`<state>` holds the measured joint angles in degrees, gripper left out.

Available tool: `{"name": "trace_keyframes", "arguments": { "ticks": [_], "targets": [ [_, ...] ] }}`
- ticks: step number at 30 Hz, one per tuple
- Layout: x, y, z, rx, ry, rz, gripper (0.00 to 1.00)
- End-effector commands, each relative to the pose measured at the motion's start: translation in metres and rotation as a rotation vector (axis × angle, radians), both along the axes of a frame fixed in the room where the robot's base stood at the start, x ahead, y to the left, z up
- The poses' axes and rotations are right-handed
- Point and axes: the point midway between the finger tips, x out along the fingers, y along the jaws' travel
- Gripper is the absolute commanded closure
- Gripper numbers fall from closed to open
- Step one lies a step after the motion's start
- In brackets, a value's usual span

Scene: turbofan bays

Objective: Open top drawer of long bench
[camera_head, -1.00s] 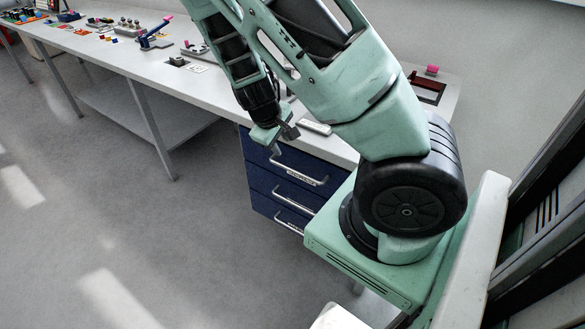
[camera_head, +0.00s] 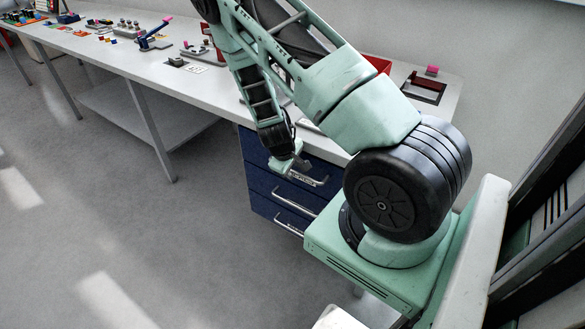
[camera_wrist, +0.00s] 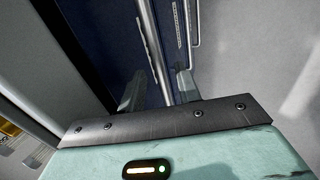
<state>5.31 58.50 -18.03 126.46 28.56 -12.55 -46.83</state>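The long bench (camera_head: 115,52) has a blue drawer unit under its right end. The top drawer (camera_head: 254,150) looks closed, and its silver bar handle (camera_head: 310,181) is partly covered by my gripper (camera_head: 289,167). In the wrist view the blue drawer fronts lie ahead, and the handle bar (camera_wrist: 153,45) runs lengthwise between the two fingers of my gripper (camera_wrist: 160,88). The fingers stand apart on either side of the bar, with gaps visible. Whether either finger touches the bar is unclear.
Lower drawers with their own handles (camera_head: 294,199) are below. Small parts and fixtures (camera_head: 150,38) stand along the benchtop. The grey floor (camera_head: 130,230) in front of the drawers is clear.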

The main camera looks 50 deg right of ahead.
Motion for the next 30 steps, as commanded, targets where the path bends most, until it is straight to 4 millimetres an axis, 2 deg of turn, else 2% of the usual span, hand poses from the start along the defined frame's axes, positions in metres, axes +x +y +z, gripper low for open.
{"name": "trace_keyframes", "arguments": {
  "ticks": [8,9,12,22,26,30],
  "targets": [
    [0.0,0.0,-0.001,0.0,0.0,0.0,0.66],
    [0.0,0.0,-0.001,0.0,0.0,0.0,0.78],
    [0.0,0.0,-0.001,0.0,0.0,0.0,1.0],
    [-0.001,0.007,-0.001,0.001,0.002,0.002,1.0],
    [-0.002,0.021,0.0,0.002,0.004,0.005,1.0],
    [-0.004,0.044,0.001,0.002,0.005,0.007,1.0]
  ]
}}
